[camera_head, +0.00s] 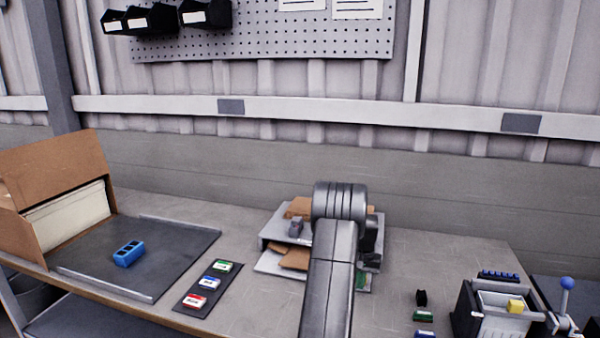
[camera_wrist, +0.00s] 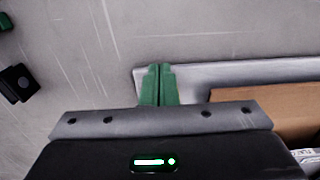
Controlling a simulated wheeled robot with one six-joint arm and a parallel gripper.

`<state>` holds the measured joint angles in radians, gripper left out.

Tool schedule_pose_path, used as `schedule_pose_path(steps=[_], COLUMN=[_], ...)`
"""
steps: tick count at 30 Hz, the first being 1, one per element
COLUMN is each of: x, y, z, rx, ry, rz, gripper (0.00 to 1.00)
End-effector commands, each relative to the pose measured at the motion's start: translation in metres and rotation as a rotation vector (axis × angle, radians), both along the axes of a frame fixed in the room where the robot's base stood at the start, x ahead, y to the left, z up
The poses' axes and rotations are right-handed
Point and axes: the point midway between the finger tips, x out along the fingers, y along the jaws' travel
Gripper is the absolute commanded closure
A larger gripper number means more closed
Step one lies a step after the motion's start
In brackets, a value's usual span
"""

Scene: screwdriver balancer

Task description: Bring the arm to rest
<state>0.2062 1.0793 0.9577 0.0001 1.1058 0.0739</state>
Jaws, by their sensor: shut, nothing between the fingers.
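My arm reaches up from the bottom middle of the head view over the workbench (camera_head: 254,300), in front of a grey stacked tray (camera_head: 270,238). Its bent joint and links hide part of the tray, and I cannot clearly make out my gripper there. In the wrist view, my gripper (camera_wrist: 158,68) has its two green fingers together, with nothing between them. The fingers overlap the edge of a light grey plate in that view. I cannot tell whether they touch it.
A blue block (camera_head: 128,253) sits on a dark mat (camera_head: 185,240) at left, beside an open cardboard box (camera_head: 60,172). A dark strip (camera_head: 185,306) holds green, blue and red pieces. A bin with a yellow block (camera_head: 516,306) and a blue-knobbed lever (camera_head: 567,284) stand at right.

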Motion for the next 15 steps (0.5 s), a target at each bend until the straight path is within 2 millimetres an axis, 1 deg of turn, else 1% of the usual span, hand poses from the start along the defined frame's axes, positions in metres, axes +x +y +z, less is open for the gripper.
schedule_pose_path(steps=[8, 15], x=[-0.034, -0.069], y=[0.010, 0.020], z=[-0.001, -0.001], rx=[0.000, 0.000], ry=[0.000, -0.001], rz=[0.001, 0.001], gripper=[1.00, 1.00])
